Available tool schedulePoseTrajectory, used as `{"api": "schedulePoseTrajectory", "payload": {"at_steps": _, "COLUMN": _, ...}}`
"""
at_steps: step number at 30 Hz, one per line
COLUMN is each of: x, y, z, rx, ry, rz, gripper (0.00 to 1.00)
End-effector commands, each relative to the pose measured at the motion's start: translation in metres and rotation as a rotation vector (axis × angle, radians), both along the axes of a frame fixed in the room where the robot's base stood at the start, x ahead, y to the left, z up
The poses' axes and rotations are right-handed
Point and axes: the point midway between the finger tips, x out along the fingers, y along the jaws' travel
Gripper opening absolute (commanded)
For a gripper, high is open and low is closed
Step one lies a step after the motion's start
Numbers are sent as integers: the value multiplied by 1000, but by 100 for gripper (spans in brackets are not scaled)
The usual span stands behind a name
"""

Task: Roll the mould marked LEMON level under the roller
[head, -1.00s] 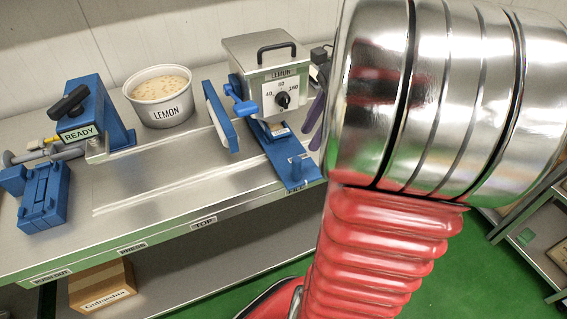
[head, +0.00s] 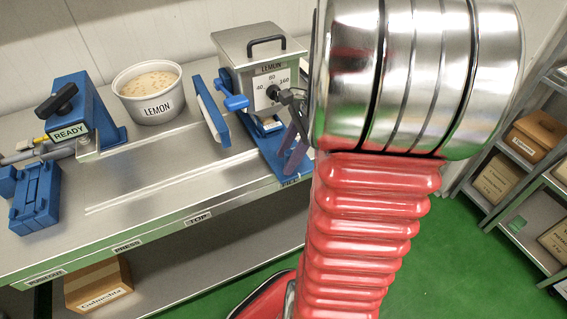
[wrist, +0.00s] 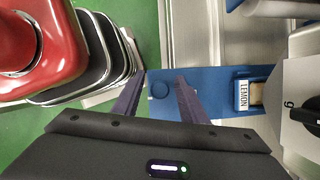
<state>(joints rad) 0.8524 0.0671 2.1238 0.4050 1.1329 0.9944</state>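The mould marked LEMON (wrist: 241,96) sits on the blue FILL plate (wrist: 215,82), right of my gripper in the wrist view. In the head view the mould (head: 268,126) is partly hidden under the kettle (head: 262,75). In the head view the gripper (head: 293,158) is over the plate's front end. A blue upright panel with a pale edge (head: 211,112) stands left of the kettle; I cannot tell whether it is the roller.
A white tub marked LEMON (head: 149,94) stands at the back of the steel bench (head: 165,185). A blue READY unit (head: 85,112) and a blue block (head: 35,198) are at the left. The bench middle is clear. Shelves with boxes (head: 495,180) stand right.

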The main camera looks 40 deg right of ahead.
Motion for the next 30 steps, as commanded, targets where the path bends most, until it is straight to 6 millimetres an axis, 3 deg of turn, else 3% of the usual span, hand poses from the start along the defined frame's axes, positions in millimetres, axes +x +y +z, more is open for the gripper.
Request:
{"api": "schedulePoseTrajectory", "payload": {"at_steps": 7, "x": 5, "y": 10, "z": -25, "rx": 1, "ry": 1, "rz": -1, "gripper": 39}}
{"api": "schedulePoseTrajectory", "payload": {"at_steps": 18, "x": 6, "y": 11, "z": -28, "rx": 0, "ry": -1, "rz": 0, "gripper": 38}}
{"api": "schedulePoseTrajectory", "payload": {"at_steps": 30, "x": 6, "y": 11, "z": -28, "rx": 0, "ry": 0, "rz": 1, "gripper": 10}}
